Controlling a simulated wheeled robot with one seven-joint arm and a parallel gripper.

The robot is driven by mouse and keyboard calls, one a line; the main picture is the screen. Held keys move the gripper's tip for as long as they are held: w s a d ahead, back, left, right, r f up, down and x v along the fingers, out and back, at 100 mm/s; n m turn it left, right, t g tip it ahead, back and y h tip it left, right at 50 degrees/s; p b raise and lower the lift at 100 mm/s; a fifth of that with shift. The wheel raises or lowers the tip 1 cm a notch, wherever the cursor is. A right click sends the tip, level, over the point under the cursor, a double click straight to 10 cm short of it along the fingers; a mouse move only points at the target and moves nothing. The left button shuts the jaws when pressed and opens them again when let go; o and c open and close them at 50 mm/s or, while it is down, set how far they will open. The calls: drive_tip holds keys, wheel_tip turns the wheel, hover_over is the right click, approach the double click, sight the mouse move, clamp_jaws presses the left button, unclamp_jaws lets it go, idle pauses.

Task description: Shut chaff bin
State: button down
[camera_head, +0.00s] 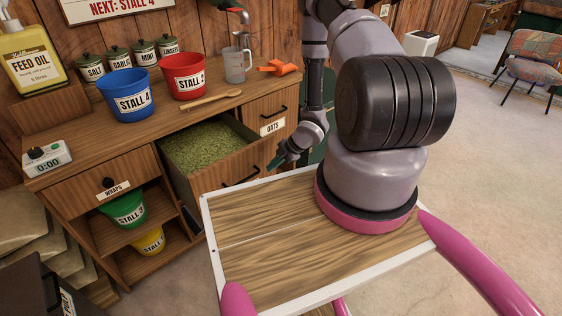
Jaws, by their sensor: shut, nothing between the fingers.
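The chaff bin (222,176) is a wooden drawer pulled out from the cabinet below the worktop, and green chaff (205,145) fills its inside. A dark handle (241,178) is on its front panel, partly cut off from view by the wooden deck edge. My gripper (275,162) is shut and empty. It is by the right end of the open bin's front, close to the cabinet; I cannot tell whether it touches the bin.
The closed oats drawer (270,127) is right of the bin. Open floor (497,170) lies to the right.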

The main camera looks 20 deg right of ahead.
drive_tip(key=shift+w+a+r, duration=0.1)
drive_tip(key=shift+w+a, duration=0.15)
drive_tip(key=shift+w, duration=0.45)
drive_tip(key=shift+w+a, duration=0.2)
drive_tip(key=shift+w, duration=0.45)
